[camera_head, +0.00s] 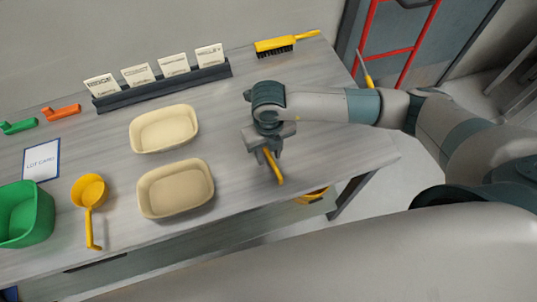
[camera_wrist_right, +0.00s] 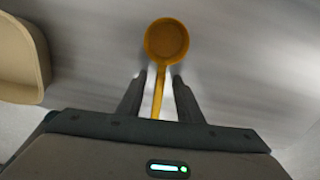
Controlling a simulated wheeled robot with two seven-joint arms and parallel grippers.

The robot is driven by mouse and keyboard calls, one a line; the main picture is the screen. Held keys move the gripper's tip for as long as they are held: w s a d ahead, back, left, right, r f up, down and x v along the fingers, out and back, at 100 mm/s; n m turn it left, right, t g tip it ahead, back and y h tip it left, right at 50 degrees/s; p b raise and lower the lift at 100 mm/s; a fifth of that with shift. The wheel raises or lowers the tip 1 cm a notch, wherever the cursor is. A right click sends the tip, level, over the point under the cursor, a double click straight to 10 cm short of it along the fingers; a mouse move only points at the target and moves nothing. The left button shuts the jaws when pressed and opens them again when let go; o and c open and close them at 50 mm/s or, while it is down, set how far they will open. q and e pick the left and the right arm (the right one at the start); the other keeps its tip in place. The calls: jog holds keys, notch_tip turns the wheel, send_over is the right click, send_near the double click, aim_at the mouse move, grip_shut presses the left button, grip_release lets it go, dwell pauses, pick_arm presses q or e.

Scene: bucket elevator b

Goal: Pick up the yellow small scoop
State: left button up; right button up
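The yellow small scoop shows in the right wrist view (camera_wrist_right: 166,40), its round bowl beyond my fingers and its thin handle running back between them. In the head view only part of the small scoop (camera_head: 275,170) shows below my right gripper (camera_head: 267,158); the rest is hidden by the gripper. My right gripper is open, with one finger on each side of the handle and gaps visible on both sides in the right wrist view (camera_wrist_right: 159,78). A larger yellow scoop (camera_head: 89,192) lies at the left of the table. My left gripper is not in view.
Two cream trays (camera_head: 176,188) (camera_head: 164,128) sit left of my right gripper on the grey table (camera_head: 330,150). The table right of the gripper is clear.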

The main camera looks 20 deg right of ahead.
aim_at(268, 154)
jog(key=shift+c, duration=0.6)
grip_shut()
jog(key=shift+r, duration=0.15)
jog(key=shift+r+b, duration=0.5)
jog(key=shift+r, duration=0.1)
notch_tip(268, 154, up, 2)
jog(key=shift+r+b, duration=0.2)
jog(key=shift+b, duration=0.5)
jog(key=s+d+r+p, duration=0.1)
jog(key=s+d+r, duration=0.1)
jog(key=s+r, duration=0.5)
jog(key=shift+s+d, duration=0.25)
jog(key=shift+s, duration=1.95)
